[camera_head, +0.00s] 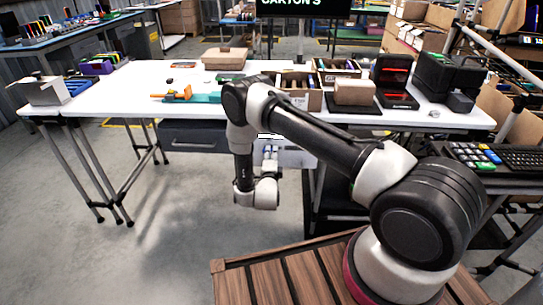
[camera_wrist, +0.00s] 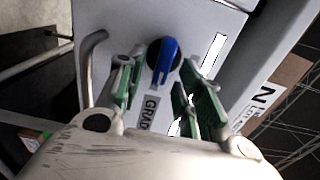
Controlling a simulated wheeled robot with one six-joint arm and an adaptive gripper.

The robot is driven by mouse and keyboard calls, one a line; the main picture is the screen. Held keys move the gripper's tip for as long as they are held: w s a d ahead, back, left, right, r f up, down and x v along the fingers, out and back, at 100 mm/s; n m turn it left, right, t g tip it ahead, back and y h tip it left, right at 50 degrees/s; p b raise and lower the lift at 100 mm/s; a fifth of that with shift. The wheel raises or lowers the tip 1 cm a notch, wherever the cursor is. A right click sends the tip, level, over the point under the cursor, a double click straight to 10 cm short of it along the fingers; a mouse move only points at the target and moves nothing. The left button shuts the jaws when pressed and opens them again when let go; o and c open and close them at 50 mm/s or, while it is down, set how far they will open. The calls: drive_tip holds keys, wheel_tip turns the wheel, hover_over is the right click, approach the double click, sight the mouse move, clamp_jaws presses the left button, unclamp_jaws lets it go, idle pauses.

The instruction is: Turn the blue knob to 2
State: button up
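The blue knob (camera_wrist: 168,58) sits on a dark round base on a light grey panel (camera_wrist: 108,17) in the wrist view. Its blue bar runs roughly up and down the picture, slightly tilted. My gripper (camera_wrist: 164,82) is open, with one green-padded finger to the left of the knob and one to the right. Gaps show between the fingers and the knob's bar; whether any finger touches the base I cannot tell. No number 2 or dial marks can be read. In the head view my gripper (camera_head: 269,153) points at the unit under the table, and the knob is hidden.
A curved grey handle (camera_wrist: 88,58) stands left of the knob. In the head view, the white table (camera_head: 120,92) holds cartons and tools above the unit. The floor at left is open.

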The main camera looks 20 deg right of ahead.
drive_tip(key=v, duration=1.1)
drive_tip(key=shift+s, duration=0.35)
drive_tip(key=shift+a, duration=0.1)
